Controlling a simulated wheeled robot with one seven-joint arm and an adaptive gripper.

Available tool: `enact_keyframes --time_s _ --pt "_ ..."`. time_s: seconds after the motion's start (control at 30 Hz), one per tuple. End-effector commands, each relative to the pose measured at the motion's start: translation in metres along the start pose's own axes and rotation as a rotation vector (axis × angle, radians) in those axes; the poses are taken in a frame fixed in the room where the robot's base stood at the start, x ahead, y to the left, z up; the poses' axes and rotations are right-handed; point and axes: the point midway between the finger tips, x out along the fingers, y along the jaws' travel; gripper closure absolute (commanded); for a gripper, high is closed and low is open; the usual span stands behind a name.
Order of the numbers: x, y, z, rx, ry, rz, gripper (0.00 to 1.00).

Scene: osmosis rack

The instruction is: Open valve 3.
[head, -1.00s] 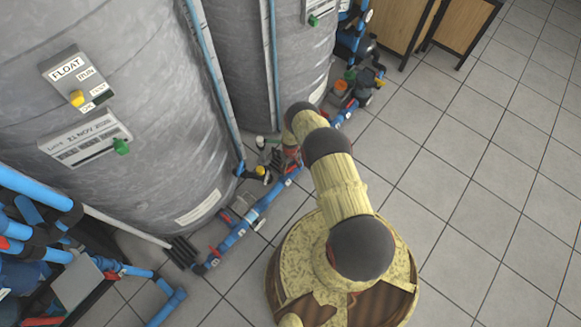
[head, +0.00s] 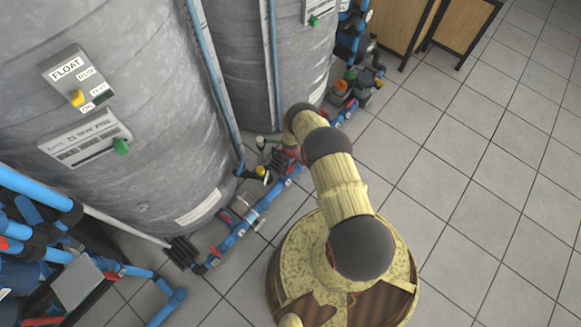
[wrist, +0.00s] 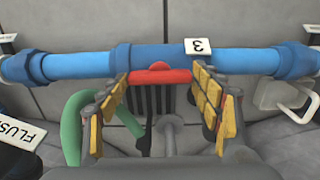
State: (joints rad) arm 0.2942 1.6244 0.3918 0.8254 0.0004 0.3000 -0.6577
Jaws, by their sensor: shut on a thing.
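In the wrist view, the valve's red handle (wrist: 160,75) lies against the blue pipe (wrist: 75,66). A white tag with a 3 (wrist: 198,46), upside down, is on the pipe just right of it. My gripper (wrist: 160,88) has its yellow-padded fingers on either side of the red handle, shut on it. In the head view, my arm reaches down to the blue pipe (head: 240,232) at the foot of the grey tanks. My gripper (head: 276,158) is small there and partly hidden, so the handle cannot be made out.
A large grey tank (head: 120,190) stands left of the pipe, and another grey tank (head: 240,60) stands behind. Other blue pipes (head: 30,185) and fittings crowd the lower left. A FLUSH label (wrist: 20,130) shows in the wrist view. The tiled floor (head: 480,190) at right is clear.

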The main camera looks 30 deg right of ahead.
Motion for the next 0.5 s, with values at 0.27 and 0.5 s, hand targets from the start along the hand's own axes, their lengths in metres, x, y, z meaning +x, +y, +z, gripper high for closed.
enact_keyframes --time_s 0.27,0.5 --pt "0.0001 0.0001 0.0001 -0.002 0.000 0.000 0.23" --pt "0.0001 0.0001 0.0001 -0.001 0.000 0.000 0.17"
